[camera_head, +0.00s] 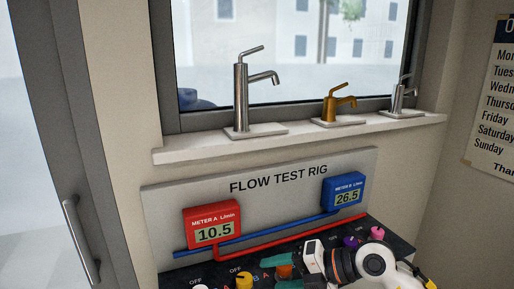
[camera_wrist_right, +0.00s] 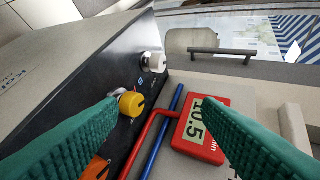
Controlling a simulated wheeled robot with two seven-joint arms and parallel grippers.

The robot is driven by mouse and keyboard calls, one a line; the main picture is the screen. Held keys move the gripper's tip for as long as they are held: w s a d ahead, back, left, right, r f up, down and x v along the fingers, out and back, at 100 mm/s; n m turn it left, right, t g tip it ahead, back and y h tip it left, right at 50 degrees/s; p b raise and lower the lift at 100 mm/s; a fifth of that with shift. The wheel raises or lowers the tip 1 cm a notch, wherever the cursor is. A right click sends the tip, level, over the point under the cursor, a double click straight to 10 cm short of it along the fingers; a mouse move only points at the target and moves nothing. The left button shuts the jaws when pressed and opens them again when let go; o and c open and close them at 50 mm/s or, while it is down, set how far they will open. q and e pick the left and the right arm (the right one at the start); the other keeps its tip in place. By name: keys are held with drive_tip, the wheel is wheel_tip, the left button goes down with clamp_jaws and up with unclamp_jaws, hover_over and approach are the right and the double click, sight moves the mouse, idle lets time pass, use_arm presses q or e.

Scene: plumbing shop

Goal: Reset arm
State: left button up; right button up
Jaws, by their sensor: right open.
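My right gripper (camera_head: 270,273) has green fingers and reaches in from the lower right over the black control panel of the flow test rig. In the right wrist view the gripper (camera_wrist_right: 160,106) is open, with its two fingers well apart and nothing between them. A yellow knob (camera_head: 244,281) lies just left of the fingertips in the head view. It also shows beside the left finger in the right wrist view (camera_wrist_right: 131,103). An orange knob (camera_head: 284,271) shows between the fingers in the head view; whether they touch it is unclear. My left gripper is in neither view.
The backboard (camera_head: 275,182) carries red meter A (camera_head: 212,222), reading 10.5, and blue meter B (camera_head: 343,192), reading 26.5. Red and blue pipes run below. A purple knob (camera_head: 350,241) and pink knob (camera_head: 377,233) stand rightward. Three taps stand on the windowsill (camera_head: 190,150).

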drive_tip(key=s+a+r+m+t+y, duration=0.3)
drive_tip(key=r+y, duration=0.3)
drive_tip(key=r, duration=0.1)
drive_tip(key=d+r+m+t+h, duration=0.2)
drive_tip(key=d+m+t, duration=0.3)
drive_tip(key=m+t, duration=0.45)
drive_tip(key=s+d+f+m+h, duration=0.2)
drive_tip(key=d+f+m+h, duration=1.25)
drive_tip(key=m+h, duration=0.3)
drive_tip(key=s+a+f+m+g+y, duration=0.1)
drive_tip(key=s+f+g, duration=0.6)
drive_tip(key=s, duration=0.4)
drive_tip(key=s+f+g+y, duration=0.1)
drive_tip(key=s+f+g, duration=0.5)
drive_tip(key=s+f, duration=0.45)
wheel_tip(320, 180, down, 25)
drive_tip(key=s+g, duration=0.1)
drive_tip(key=s, duration=0.1)
drive_tip(key=s+d+f+g, duration=0.1)
drive_tip(key=s+d+f, duration=0.2)
drive_tip(key=s+f, duration=1.2)
drive_tip(key=shift+s+f+h, duration=0.35)
drive_tip(key=shift+s, duration=0.15)
